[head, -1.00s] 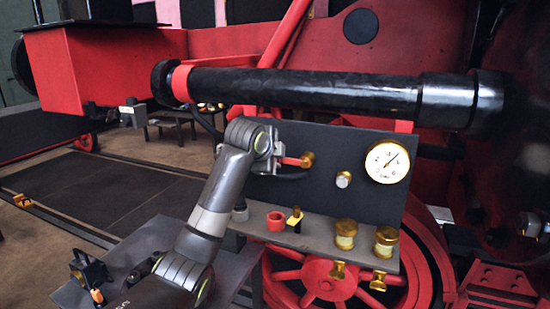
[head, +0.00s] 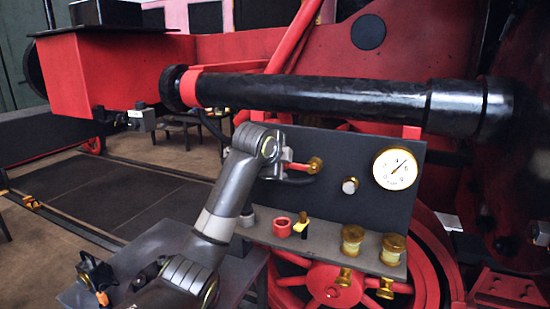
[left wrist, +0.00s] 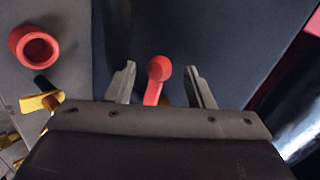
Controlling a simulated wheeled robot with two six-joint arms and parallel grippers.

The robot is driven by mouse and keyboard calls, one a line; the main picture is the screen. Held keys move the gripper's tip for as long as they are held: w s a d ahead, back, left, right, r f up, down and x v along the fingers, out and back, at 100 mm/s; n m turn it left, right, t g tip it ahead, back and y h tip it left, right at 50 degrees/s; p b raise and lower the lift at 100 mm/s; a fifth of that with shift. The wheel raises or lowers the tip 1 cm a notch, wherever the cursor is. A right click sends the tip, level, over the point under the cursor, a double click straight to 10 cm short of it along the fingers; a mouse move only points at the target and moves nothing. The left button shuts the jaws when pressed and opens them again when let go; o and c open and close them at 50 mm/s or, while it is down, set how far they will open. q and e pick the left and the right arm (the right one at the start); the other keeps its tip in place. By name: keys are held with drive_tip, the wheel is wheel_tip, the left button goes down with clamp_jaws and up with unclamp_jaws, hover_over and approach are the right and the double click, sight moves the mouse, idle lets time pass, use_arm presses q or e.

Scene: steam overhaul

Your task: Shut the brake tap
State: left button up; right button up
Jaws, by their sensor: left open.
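The brake tap has a red lever handle (head: 297,166) that reaches left from a brass body (head: 315,165) on the dark upright panel (head: 345,205). My left gripper (head: 284,167) is at the handle's left end. In the left wrist view the red handle with its round knob (left wrist: 158,69) stands between the two open fingers of my left gripper (left wrist: 160,85), with a gap showing on each side. The brass body is mostly hidden there behind the gripper. My right gripper is not in view.
A shelf (head: 330,245) below the panel bears a red ring-shaped cup (head: 282,227), a yellow-and-black piece (head: 302,226) and two brass-capped jars (head: 352,240). A white gauge (head: 395,168) is at the right. A thick black pipe (head: 310,92) runs above the panel.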

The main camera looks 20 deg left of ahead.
use_arm(q)
drive_tip(key=p+v, duration=0.2)
drive_tip(key=v, duration=1.5)
